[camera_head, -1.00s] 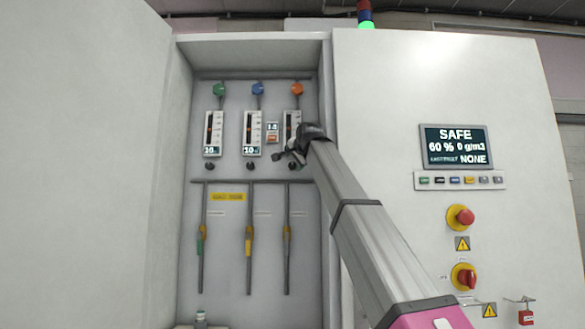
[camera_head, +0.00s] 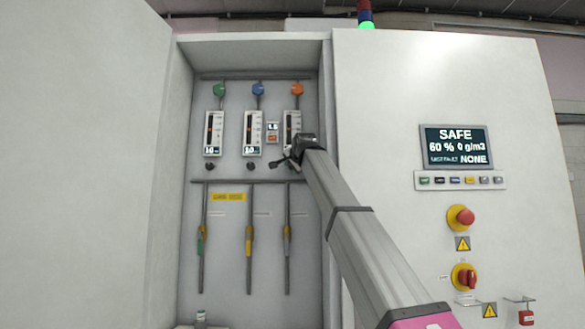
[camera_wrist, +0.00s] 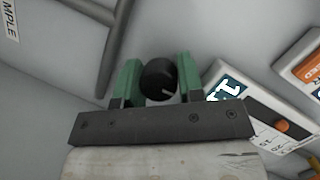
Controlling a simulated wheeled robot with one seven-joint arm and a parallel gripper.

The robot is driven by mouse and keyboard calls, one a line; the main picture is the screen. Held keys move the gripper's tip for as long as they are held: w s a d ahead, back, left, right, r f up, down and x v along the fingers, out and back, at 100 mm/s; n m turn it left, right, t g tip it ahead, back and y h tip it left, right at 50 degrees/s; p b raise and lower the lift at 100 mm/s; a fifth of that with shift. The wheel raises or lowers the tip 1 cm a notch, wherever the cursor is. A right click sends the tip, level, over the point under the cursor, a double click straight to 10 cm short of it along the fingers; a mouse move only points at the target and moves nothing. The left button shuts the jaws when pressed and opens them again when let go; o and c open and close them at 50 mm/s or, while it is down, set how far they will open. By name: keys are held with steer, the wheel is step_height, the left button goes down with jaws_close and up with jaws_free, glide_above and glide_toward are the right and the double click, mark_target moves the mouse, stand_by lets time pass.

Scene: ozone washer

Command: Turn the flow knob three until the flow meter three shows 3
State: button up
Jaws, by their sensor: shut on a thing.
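The flow knob three (camera_wrist: 158,79) is a black round knob with a light mark line, between the two green fingers of my gripper (camera_wrist: 158,82) in the wrist view. The gripper is shut on it. In the head view my gripper (camera_head: 290,163) is at the lower end of flow meter three (camera_head: 292,121), the rightmost meter, and hides its lower part and the knob. In the wrist view the meter (camera_wrist: 258,122) lies right of the fingers, tilted; its digital readout is partly covered by a finger and cannot be read fully.
Flow meters one (camera_head: 214,130) and two (camera_head: 252,130) stand to the left, with black knobs (camera_head: 251,166) below. A small display (camera_head: 272,132) sits between meters two and three. The cabinet's side wall (camera_head: 324,110) is close right of my gripper. Vertical pipes (camera_head: 287,260) run below.

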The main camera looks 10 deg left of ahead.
steer(key=n+h, duration=0.1)
steer(key=n, duration=0.2)
steer(key=shift+h, duration=0.4)
steer(key=n+h, duration=0.2)
steer(key=n, duration=0.2)
steer(key=n+h, duration=0.2)
steer(key=n, duration=0.1)
steer(key=shift+a+t, duration=0.1)
steer(key=shift+t, duration=0.3)
steer(key=n+t+h, duration=0.1)
steer(key=n, duration=0.2)
steer(key=shift+n, duration=0.4)
steer(key=o, duration=0.9)
steer(key=shift+s, duration=0.1)
